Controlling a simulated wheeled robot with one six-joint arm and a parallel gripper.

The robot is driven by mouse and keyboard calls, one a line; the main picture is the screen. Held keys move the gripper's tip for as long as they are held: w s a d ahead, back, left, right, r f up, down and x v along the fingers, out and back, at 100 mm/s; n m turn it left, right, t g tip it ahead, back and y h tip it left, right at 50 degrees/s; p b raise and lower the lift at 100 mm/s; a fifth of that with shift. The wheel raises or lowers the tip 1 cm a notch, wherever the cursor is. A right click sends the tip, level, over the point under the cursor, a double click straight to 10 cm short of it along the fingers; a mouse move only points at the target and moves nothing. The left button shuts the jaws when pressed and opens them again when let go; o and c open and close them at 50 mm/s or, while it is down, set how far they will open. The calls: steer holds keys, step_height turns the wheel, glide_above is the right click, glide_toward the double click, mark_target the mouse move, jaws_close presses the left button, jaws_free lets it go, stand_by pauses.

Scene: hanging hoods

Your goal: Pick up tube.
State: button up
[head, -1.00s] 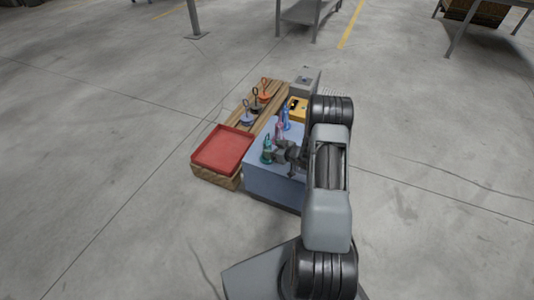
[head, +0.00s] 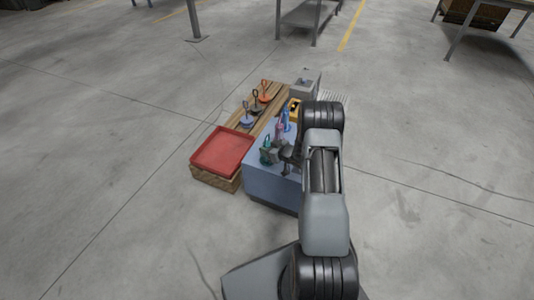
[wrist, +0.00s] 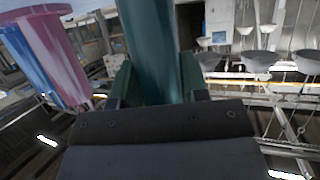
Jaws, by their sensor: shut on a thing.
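A teal tube (head: 265,143) stands near the front left of a blue-grey box; its lower part is hidden by my gripper in the head view. My gripper (head: 272,155) is shut on this tube. In the wrist view the teal tube (wrist: 154,45) passes between the two fingers, which touch it or lie very close on both sides. A pink tube (head: 279,128) stands just behind it, and a blue tube (head: 286,115) behind that. Both show at the left of the wrist view, the pink (wrist: 58,45) in front of the blue (wrist: 33,65), apart from the fingers.
The blue-grey box (head: 267,183) stands on the floor. A red tray (head: 222,153) is at its left. A wooden board (head: 268,107) behind holds several small pieces with ring handles. A yellow item (head: 293,108) and a grey box (head: 304,84) stand behind the tubes.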

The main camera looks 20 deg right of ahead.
steer(key=c, duration=0.4)
steer(key=shift+r, duration=0.1)
